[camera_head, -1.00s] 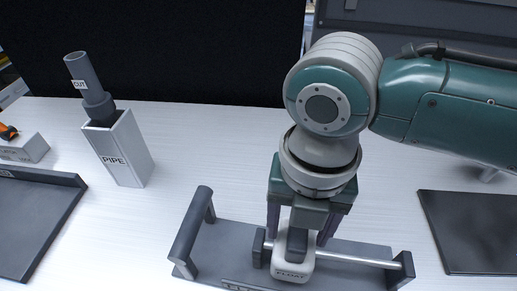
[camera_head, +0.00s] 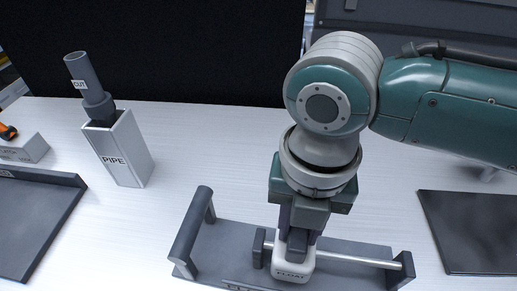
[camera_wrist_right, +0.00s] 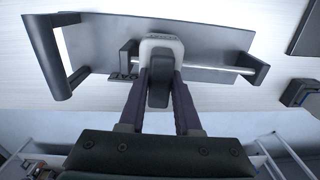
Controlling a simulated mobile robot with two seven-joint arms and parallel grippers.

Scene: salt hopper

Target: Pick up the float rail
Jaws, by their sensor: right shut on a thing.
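The float rail is a dark grey plate (camera_head: 345,275) with a metal rod (camera_head: 350,259) held between end posts. A white block (camera_head: 293,270) marked FLOAT sits at the rod's left part, with a dark upright grip on top. My right gripper (camera_head: 298,245) points down over this block, its fingers shut on the dark grip. In the right wrist view the fingers (camera_wrist_right: 160,85) close on both sides of the grip (camera_wrist_right: 158,88), and the plate (camera_wrist_right: 100,45) lies beyond. The fingers hide part of the block. My left gripper is not in view.
A raised bar handle (camera_head: 190,232) stands at the plate's left end. A grey PIPE holder (camera_head: 128,155) with a pipe (camera_head: 88,80) stands at back left. A dark tray (camera_head: 35,220) lies at far left, a dark pad (camera_head: 472,230) at right. White table between is clear.

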